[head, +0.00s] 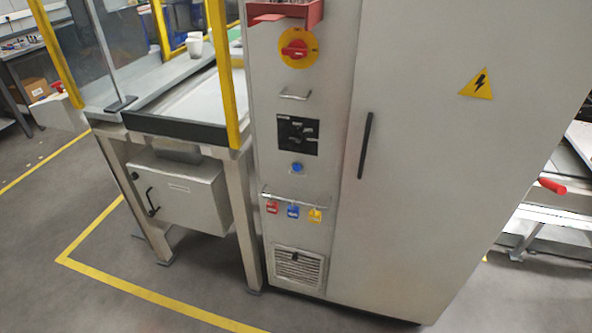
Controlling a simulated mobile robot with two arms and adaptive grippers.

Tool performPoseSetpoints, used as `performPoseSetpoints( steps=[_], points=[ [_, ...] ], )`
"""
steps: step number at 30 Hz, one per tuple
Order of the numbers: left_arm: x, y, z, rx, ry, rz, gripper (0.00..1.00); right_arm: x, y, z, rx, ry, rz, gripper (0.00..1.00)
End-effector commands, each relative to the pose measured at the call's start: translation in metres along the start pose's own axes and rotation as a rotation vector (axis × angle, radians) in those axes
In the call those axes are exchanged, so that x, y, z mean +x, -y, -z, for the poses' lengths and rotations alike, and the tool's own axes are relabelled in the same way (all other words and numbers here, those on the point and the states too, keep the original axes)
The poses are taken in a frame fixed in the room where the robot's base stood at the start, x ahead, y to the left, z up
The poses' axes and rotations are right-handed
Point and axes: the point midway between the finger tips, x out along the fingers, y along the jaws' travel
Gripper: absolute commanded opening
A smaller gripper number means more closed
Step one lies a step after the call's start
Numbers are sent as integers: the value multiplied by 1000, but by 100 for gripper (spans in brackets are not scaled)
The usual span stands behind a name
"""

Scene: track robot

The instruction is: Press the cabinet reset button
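A tall light-grey electrical cabinet (420,150) fills the right half of the head view, tilted in the picture. On its narrow left panel, a round blue button (297,168) sits below a black display panel (297,136). A red rotary switch (294,49) on a yellow disc is higher up, with a small metal handle (295,96) between it and the display. Below the button, red (272,207), blue (293,211) and yellow (315,215) padlocks or tags hang from a rail. Neither gripper shows in the head view.
A bench with yellow posts (228,75) and a grey box (180,190) beneath it adjoins the cabinet's left. A red shelf (285,12) juts out above the switch. A red-ended handle (552,186) is at the right. Yellow-lined floor (110,285) lies open in front left.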

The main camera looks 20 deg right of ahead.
Motion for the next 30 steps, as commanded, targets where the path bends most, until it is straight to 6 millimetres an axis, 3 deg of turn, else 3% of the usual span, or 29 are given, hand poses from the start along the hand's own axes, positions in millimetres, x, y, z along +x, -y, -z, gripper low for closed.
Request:
performPoseSetpoints(
  steps=[5,30],
  points=[
    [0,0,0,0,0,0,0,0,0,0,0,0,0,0],
    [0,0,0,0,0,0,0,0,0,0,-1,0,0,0]
  ],
)
